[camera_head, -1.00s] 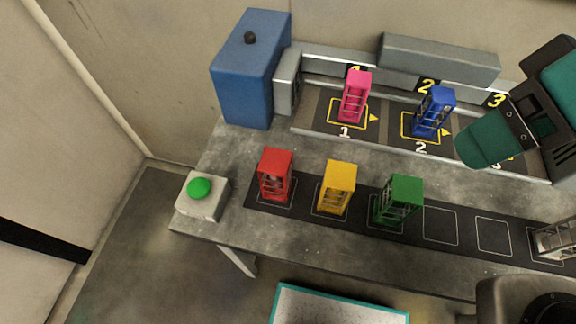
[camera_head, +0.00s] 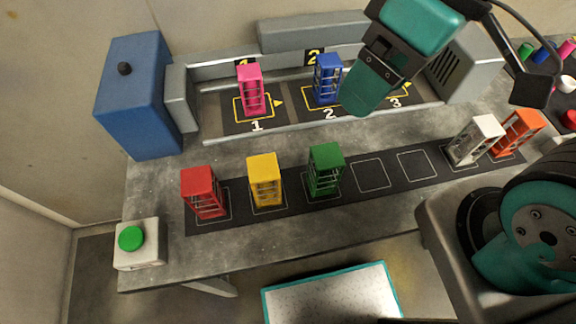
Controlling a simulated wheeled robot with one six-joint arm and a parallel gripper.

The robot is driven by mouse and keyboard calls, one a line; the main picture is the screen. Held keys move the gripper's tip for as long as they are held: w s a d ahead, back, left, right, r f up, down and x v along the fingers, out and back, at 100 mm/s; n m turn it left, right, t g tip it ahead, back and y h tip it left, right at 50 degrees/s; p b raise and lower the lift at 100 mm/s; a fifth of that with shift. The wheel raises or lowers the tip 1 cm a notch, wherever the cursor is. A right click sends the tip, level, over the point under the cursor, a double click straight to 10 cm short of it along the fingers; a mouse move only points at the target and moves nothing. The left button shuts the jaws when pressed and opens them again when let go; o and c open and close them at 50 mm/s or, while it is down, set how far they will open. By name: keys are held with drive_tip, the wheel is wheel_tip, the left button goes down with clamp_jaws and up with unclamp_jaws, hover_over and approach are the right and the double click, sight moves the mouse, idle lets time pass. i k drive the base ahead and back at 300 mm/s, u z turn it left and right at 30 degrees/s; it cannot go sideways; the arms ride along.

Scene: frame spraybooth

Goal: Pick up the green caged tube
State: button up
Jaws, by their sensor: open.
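The green caged tube (camera_head: 325,171) stands upright in a marked square on the dark strip along the bench front, third from the left, right of the yellow one. It is a block-like cage with a solid green top and open, barred sides. My gripper (camera_head: 362,88) shows at the upper middle, with teal and dark parts. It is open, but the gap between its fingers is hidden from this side. It appears above and behind the green tube, apart from it, in front of the rear track near position 3. Nothing shows in its grip.
Red (camera_head: 204,192) and yellow (camera_head: 265,180) caged tubes stand left of the green one; two empty squares lie right, then white (camera_head: 475,140) and orange (camera_head: 518,132) ones. Pink (camera_head: 251,90) and blue (camera_head: 327,80) ones stand behind. A green button box (camera_head: 139,246) stands left.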

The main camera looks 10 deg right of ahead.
sight(326, 157)
drive_tip(key=z, duration=2.1)
drive_tip(key=k, duration=0.95)
drive_tip(key=u, duration=1.5)
